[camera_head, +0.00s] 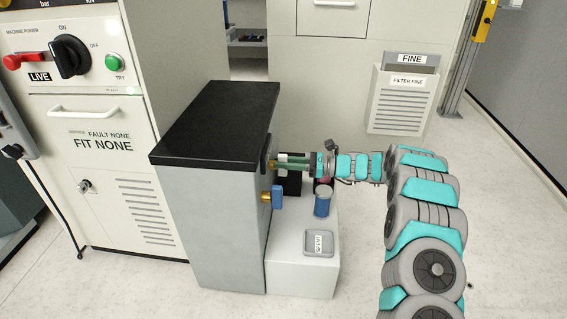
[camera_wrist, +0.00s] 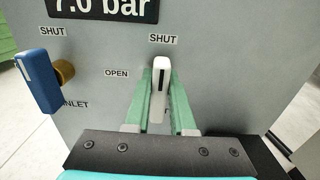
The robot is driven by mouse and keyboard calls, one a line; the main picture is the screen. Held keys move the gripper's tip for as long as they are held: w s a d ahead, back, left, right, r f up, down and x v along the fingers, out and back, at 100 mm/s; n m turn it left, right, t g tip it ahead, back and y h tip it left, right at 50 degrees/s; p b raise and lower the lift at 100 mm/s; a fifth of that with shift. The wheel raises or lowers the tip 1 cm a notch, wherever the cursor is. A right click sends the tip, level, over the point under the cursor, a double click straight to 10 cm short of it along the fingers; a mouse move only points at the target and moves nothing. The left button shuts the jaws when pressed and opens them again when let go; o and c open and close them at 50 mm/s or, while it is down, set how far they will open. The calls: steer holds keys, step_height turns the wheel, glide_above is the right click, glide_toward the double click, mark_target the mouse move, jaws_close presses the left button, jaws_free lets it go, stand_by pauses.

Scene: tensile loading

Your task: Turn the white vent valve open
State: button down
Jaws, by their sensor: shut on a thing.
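The white vent valve handle (camera_wrist: 161,75) stands about upright on the grey panel in the wrist view. Its top end is just below a SHUT label (camera_wrist: 163,38), and an OPEN label (camera_wrist: 116,73) is to its left. My gripper (camera_wrist: 163,88) has its two green fingers on either side of the handle, shut on it. The handle's lower part and the label below are partly hidden. In the head view my gripper (camera_head: 279,162) reaches the right side of the grey cabinet (camera_head: 213,215) from the right.
A blue inlet valve handle (camera_wrist: 38,80) on a brass stem is left of the white one, near another SHUT label. A white plinth (camera_head: 300,278) below my gripper holds a blue cylinder (camera_head: 322,205) and a grey SPENT tray (camera_head: 319,243). Open floor is to the right.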

stand_by(0.4)
steer(key=n+b, duration=0.2)
steer(key=n, duration=0.1)
steer(key=n+b, duration=0.1)
steer(key=shift+s+a+f+n, duration=0.1)
steer(key=shift+s+f+n, duration=0.15)
steer(key=shift+n, duration=0.15)
steer(key=n+b, duration=0.2)
steer(key=n, duration=0.1)
steer(key=n+b, duration=0.2)
steer(key=shift+s+f, duration=0.2)
steer(key=shift+s, duration=0.05)
steer(key=n, duration=0.4)
steer(key=shift+b, duration=0.35)
steer(key=shift+s+f+n, duration=0.1)
steer(key=shift+f+n, duration=0.05)
steer(key=shift+n, duration=0.9)
steer(key=shift+f+n, duration=0.1)
steer(key=shift+n, duration=0.95)
steer(key=c, duration=0.8)
jaws_free()
steer(key=shift+o, duration=0.2)
